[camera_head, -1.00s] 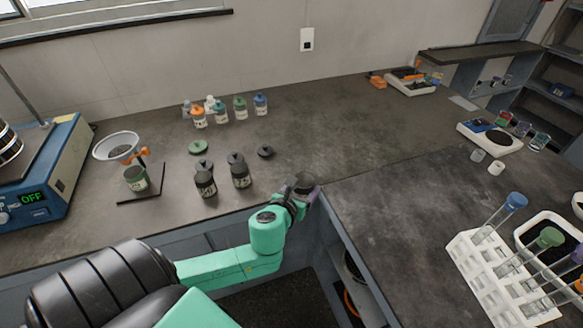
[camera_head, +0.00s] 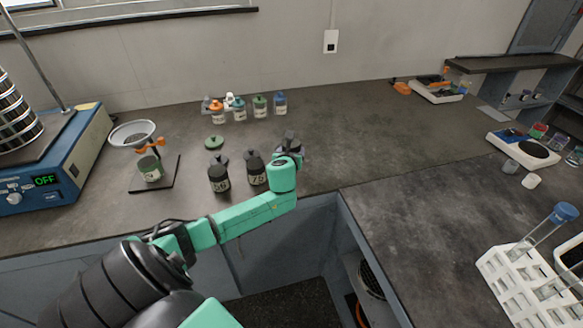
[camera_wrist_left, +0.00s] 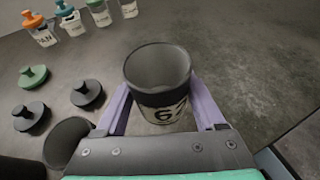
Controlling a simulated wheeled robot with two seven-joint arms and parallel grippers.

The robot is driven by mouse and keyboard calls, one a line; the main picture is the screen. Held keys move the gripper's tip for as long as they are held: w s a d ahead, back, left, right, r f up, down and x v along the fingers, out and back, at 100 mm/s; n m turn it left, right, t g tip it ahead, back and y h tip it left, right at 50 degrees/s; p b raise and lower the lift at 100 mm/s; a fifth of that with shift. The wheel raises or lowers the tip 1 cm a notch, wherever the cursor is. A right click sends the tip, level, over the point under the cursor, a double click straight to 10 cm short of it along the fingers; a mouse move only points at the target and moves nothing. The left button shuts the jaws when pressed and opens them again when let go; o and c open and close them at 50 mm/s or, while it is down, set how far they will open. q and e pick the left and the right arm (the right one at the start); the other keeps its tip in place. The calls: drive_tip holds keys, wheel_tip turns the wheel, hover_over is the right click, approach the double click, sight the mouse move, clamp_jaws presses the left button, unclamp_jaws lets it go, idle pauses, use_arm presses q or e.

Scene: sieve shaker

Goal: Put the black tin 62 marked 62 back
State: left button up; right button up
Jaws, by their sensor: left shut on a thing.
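The black tin (camera_wrist_left: 158,80) is open at the top, and its pale label shows a 6 and a partly hidden second digit. My left gripper (camera_wrist_left: 155,110) is shut on it, one finger on each side. In the head view the tin (camera_head: 289,139) is upright over the bench, right of the two other black tins; I cannot tell if it touches the bench. My left gripper (camera_head: 288,154) partly covers it there. Black lids with knobs (camera_wrist_left: 87,94) (camera_wrist_left: 31,117) lie left of the held tin in the wrist view. My right gripper is not in view.
Two black tins (camera_head: 219,180) (camera_head: 256,173) stand left of my gripper. A green lid (camera_head: 215,143) lies behind them. Several colour-capped bottles (camera_head: 260,108) stand farther back. A funnel stand (camera_head: 155,183) and sieve shaker (camera_head: 45,165) are at left. The bench to the right (camera_head: 360,135) is clear.

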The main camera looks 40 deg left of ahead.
use_arm(q)
wheel_tip(320, 180, down, 6)
drive_tip(key=shift+r+b, duration=0.1)
drive_tip(key=shift+b, duration=0.65)
drive_tip(key=o, duration=1.4)
drive_tip(key=shift+s+d+r, duration=0.25)
drive_tip(key=shift+s, duration=0.1)
drive_tip(key=p+v, duration=0.2)
drive_tip(key=v, duration=0.9)
drive_tip(key=shift+s, duration=0.1)
